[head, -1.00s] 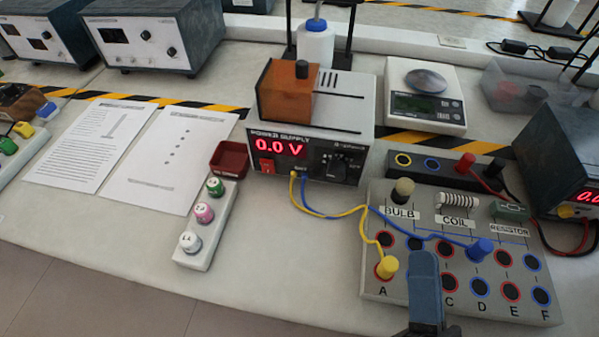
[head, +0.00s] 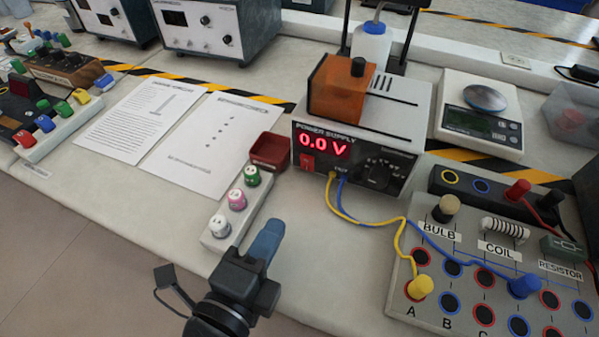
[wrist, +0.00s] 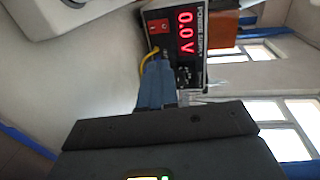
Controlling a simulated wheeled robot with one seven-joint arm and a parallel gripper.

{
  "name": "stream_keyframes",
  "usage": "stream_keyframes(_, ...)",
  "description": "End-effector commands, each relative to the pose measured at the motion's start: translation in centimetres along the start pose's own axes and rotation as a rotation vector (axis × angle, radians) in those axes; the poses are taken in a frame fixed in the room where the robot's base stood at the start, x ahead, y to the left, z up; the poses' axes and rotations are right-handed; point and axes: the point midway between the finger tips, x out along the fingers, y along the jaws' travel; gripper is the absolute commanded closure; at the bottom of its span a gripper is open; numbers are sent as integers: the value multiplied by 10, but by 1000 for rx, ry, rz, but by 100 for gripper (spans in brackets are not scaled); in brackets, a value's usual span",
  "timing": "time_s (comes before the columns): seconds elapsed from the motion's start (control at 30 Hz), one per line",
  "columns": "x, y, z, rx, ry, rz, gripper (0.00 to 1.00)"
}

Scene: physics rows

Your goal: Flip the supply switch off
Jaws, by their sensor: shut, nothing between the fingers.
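The power supply (head: 352,155) stands on the bench in the head view, with a red 0.0 V display. Its red supply switch (head: 307,162) is at the left of the front panel, below the display. It also shows in the wrist view (wrist: 159,27); which way the rocker is tipped is too small to tell. My gripper (head: 268,236) is shut and empty, in front of the supply and to the lower left of the switch, apart from it. Its blue fingers (wrist: 156,88) point toward the panel in the wrist view. Yellow and blue leads run from the panel.
A strip with three coloured knobs (head: 235,212) stands close to the left of my gripper. A dark red tray (head: 270,150) sits left of the supply. The circuit board (head: 400,300) with bulb, coil and resistor is at right. Bare bench lies between gripper and supply.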

Motion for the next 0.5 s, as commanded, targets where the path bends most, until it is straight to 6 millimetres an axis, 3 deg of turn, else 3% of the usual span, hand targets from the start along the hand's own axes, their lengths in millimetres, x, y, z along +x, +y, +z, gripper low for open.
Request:
stream_keyframes(0.13,-4,2,10,2,-9,26,100)
stream_keyframes(0.5,-3,2,10,2,-8,28,100)
